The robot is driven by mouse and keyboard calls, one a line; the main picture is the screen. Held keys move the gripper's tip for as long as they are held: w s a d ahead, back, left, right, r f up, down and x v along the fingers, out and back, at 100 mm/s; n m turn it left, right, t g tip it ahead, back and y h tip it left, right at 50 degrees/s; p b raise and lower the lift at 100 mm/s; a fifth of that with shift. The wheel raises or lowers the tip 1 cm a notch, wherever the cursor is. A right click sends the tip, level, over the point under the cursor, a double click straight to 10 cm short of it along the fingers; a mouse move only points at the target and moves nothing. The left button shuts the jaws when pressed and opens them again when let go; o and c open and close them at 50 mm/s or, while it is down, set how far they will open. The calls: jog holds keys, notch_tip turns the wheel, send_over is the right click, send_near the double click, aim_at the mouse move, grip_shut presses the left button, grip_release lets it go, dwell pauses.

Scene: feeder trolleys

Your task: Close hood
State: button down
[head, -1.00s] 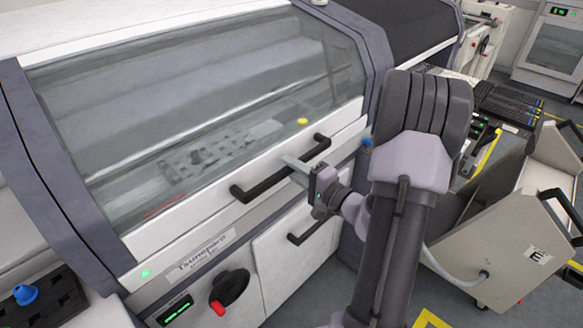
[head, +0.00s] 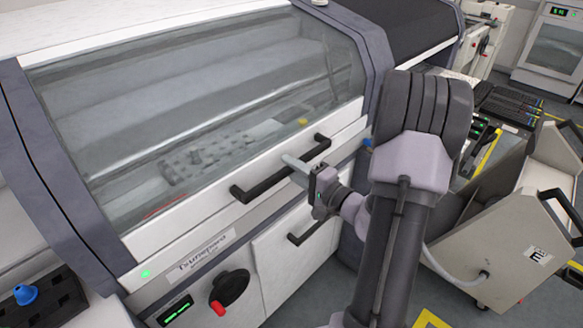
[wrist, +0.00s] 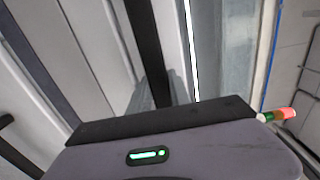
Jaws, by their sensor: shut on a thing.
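The hood (head: 200,110) is a sloped glass panel in a white frame with a long black handle (head: 265,178) along its lower edge. It lies down flush over the machine front, and I see no gap along its lower edge. My gripper (head: 292,163) is at the middle of the handle, with its light-coloured fingers reaching it, and is shut on it. The contact itself is small in the head view.
Below the hood are a front panel with a second black handle (head: 306,227) and a red-tipped knob (head: 230,287). A beige trolley (head: 510,220) stands to the right. A blue cone (head: 26,294) is at lower left.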

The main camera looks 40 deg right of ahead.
dwell(0.5)
jog(key=s+r+g+p, duration=0.1)
jog(key=s+r+p, duration=0.3)
jog(key=r+p, duration=0.2)
jog(key=shift+d+r+g+p, duration=0.15)
jog(key=shift+r+g+p, duration=0.25)
jog(key=shift+r, duration=0.3)
jog(key=c, duration=1.2)
grip_release()
jog(key=shift+w, duration=0.1)
jog(key=s+d+r+p, duration=0.1)
jog(key=s+r+p, duration=0.1)
jog(key=s, duration=1.5)
jog(key=shift+s+d+r, duration=0.15)
jog(key=shift+r, duration=0.2)
